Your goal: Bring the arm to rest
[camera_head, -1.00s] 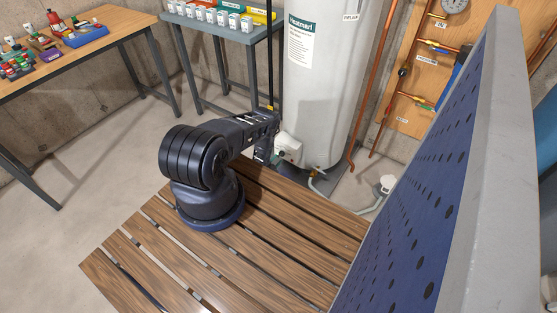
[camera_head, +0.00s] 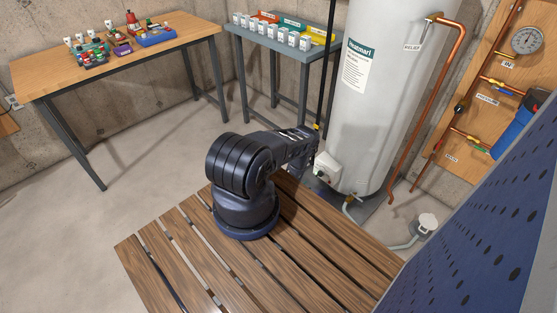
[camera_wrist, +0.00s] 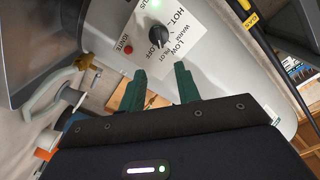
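My arm (camera_head: 245,165) stands on the slatted wooden platform and reaches toward the lower front of the water heater (camera_head: 378,105). In the wrist view my gripper (camera_wrist: 160,78) has two green fingers standing apart with nothing held between them. Just beyond the fingertips is the heater's control box, also seen in the head view (camera_head: 327,168). Its black knob (camera_wrist: 159,36) sits among the labels HOT, WARM, LOW, PILOT and OFF. The fingers appear clear of the knob. In the head view the fingertips are too small to make out.
A blue perforated panel (camera_head: 480,235) stands close at the right. Copper pipes (camera_head: 425,110) and a wooden gauge board (camera_head: 497,110) are behind it. A wooden bench (camera_head: 120,50) and a grey table (camera_head: 285,50) hold small items at the back. Floor at left is clear.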

